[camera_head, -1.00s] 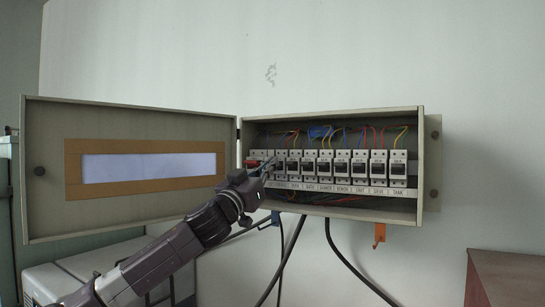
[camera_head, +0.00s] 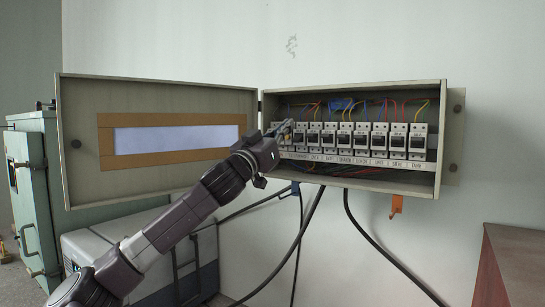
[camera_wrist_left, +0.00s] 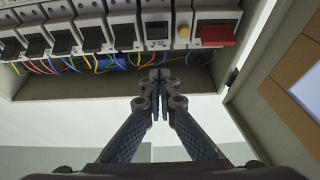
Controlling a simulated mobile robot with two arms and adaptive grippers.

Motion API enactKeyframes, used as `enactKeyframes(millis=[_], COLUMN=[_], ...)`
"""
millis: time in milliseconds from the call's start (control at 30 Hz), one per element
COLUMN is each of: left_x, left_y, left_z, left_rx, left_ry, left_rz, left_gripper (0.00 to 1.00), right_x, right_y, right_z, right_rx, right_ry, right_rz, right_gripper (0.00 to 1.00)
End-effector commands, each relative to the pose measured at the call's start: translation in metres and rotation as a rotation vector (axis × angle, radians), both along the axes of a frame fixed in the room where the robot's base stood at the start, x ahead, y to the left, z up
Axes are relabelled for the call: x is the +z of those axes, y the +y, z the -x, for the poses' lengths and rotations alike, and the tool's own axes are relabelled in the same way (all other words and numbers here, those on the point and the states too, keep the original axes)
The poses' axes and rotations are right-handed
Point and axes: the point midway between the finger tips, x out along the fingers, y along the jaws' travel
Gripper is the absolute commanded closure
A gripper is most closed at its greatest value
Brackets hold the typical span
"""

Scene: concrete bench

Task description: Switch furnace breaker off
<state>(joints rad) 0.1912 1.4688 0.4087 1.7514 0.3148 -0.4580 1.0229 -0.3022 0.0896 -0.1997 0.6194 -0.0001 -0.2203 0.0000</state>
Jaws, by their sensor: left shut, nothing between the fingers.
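The open breaker box (camera_head: 352,187) hangs on the wall with a row of white breakers (camera_head: 344,135) inside. A label strip (camera_head: 350,160) runs below them; its words are too small to read surely, so I cannot tell which is the furnace breaker. My left gripper (camera_head: 286,129) is shut and empty in front of the row's left end, partly hiding the modules there. In the left wrist view the closed fingertips (camera_wrist_left: 155,78) point at the row, near a module with a dark display (camera_wrist_left: 157,31). Black levers (camera_wrist_left: 93,38) show on the breakers to its left. My right gripper is out of view.
The box door (camera_head: 80,185) stands open to the left. A red switch (camera_wrist_left: 218,35) and a yellow button (camera_wrist_left: 183,31) sit at one end of the row. Cables (camera_head: 300,235) hang below the box. An orange tag (camera_head: 396,206) hangs under its right side.

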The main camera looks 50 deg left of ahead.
Motion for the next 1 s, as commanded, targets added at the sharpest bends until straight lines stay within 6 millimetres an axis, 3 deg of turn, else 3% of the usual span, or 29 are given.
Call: enactKeyframes(millis=[100, 433, 700, 1000], left_x=[-0.015, -0.042, -0.051, -0.051], left_y=[-0.003, -0.014, -0.019, -0.019], left_z=[0.008, 0.043, 0.059, 0.060], left_rx=[-0.002, -0.003, -0.001, -0.001], left_ry=[-0.001, -0.002, 0.000, 0.001], left_rz=[0.002, 0.002, 0.000, -0.001], left_gripper=[1.00, 1.00, 1.00, 1.00], right_x=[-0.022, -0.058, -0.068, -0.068], right_y=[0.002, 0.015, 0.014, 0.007], right_z=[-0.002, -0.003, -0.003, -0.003], right_rx=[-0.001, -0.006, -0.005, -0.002], right_ry=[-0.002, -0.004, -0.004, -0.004], right_rz=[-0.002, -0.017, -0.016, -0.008], right_gripper=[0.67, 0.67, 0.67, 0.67])
